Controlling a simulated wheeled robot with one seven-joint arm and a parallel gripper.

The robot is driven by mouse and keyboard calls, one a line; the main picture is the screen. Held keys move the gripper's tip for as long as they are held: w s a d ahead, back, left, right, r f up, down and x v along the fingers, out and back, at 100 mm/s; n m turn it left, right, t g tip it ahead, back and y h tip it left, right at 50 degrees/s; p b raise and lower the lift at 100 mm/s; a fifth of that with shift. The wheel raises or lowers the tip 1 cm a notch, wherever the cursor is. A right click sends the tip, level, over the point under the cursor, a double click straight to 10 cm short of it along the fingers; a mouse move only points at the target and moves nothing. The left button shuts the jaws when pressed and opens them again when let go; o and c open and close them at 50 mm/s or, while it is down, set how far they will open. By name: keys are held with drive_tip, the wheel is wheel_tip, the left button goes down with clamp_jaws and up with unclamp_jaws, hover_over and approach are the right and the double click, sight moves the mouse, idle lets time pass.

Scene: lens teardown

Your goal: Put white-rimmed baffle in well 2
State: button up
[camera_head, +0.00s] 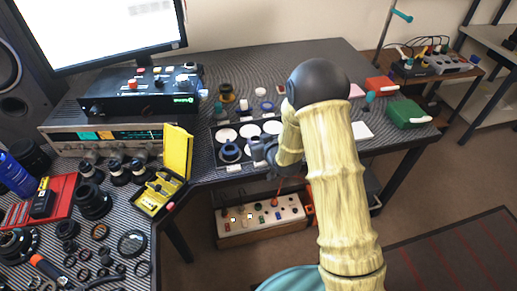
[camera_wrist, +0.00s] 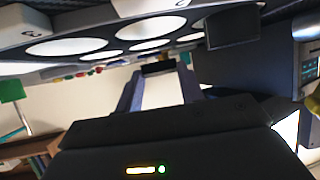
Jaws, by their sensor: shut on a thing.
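My gripper (camera_head: 258,150) is low at the front right of the black well tray (camera_head: 214,146). In the wrist view its two fingers (camera_wrist: 160,82) are shut on a small dark part (camera_wrist: 158,68) seen nearly edge-on. No white rim shows on it, so I cannot tell from its look whether it is the white-rimmed baffle. The tray also shows at the top of the wrist view (camera_wrist: 20,38), with several pale round wells. A dark ring with a blue middle (camera_head: 230,152) sits in the front left well. The well numbers are too unclear to pick out well 2.
Several small knobs and rings, including a gold-brown one (camera_head: 226,92), stand behind the tray. A yellow open case (camera_head: 177,150) stands left of it. A black control box (camera_head: 140,98) is behind left. A white power strip box (camera_head: 262,222) is below the table edge.

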drive_tip(key=shift+f, duration=1.85)
drive_tip(key=shift+f+b, duration=0.2)
drive_tip(key=shift+b, duration=0.1)
drive_tip(key=o, duration=0.9)
drive_tip(key=shift+r, duration=0.1)
drive_tip(key=shift+o, duration=0.2)
drive_tip(key=shift+r, duration=0.1)
